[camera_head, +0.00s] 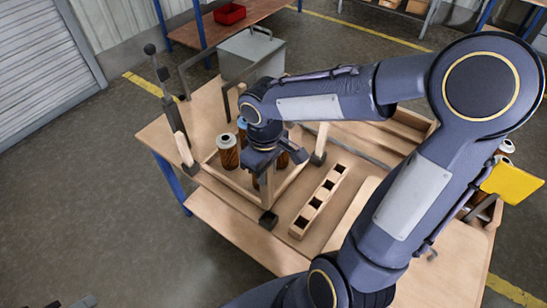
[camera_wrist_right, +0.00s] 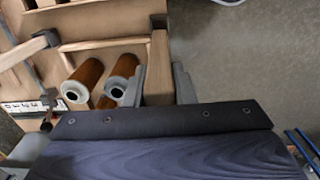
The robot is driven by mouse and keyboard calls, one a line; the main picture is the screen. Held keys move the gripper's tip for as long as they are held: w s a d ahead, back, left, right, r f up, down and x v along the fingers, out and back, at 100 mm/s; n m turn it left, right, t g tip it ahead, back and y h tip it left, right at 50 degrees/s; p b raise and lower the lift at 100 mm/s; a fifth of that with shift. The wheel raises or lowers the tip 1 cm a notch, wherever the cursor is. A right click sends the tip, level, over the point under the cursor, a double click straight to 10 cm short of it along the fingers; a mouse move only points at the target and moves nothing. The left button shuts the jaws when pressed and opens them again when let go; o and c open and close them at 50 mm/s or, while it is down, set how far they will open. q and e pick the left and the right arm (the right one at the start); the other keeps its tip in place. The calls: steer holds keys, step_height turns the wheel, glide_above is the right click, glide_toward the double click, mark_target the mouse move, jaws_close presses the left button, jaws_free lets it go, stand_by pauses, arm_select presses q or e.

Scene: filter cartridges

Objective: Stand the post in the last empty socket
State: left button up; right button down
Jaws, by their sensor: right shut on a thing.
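My right gripper (camera_head: 264,160) is over the wooden tray (camera_head: 228,181) and shut on a wooden post (camera_head: 264,188). In the right wrist view the post (camera_wrist_right: 158,75) lies between the two grey fingers. A dark socket (camera_head: 268,220) at the tray's front corner shows no post in it; the held post is behind and above it in the picture. Wooden posts stand at the left corner (camera_head: 184,150) and the right corner (camera_head: 320,143) of the tray. The far corner is partly hidden by my arm. A small dark part at the lower left edge may be my left gripper (camera_head: 76,302).
Brown filter cartridges (camera_head: 228,153) stand in the tray close to my right gripper. A wooden strip with several dark square holes (camera_head: 319,202) lies right of the tray. A grey box (camera_head: 251,54) stands behind. A yellow piece (camera_head: 514,182) is at the far right.

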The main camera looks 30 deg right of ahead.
mark_target(268, 186)
steer(key=shift+s+d+f+b, duration=0.1)
steer(key=shift+s+f+b, duration=0.05)
steer(key=shift+f+b, duration=2.15)
steer(key=shift+f, duration=0.6)
steer(key=shift+f+b, duration=2.45)
steer(key=shift+f, duration=0.35)
steer(key=c, duration=1.1)
jaws_free()
steer(key=shift+r, duration=0.1)
step_height(268, 186, up, 8)
steer(key=shift+f+p, duration=0.1)
steer(key=shift+p, duration=0.35)
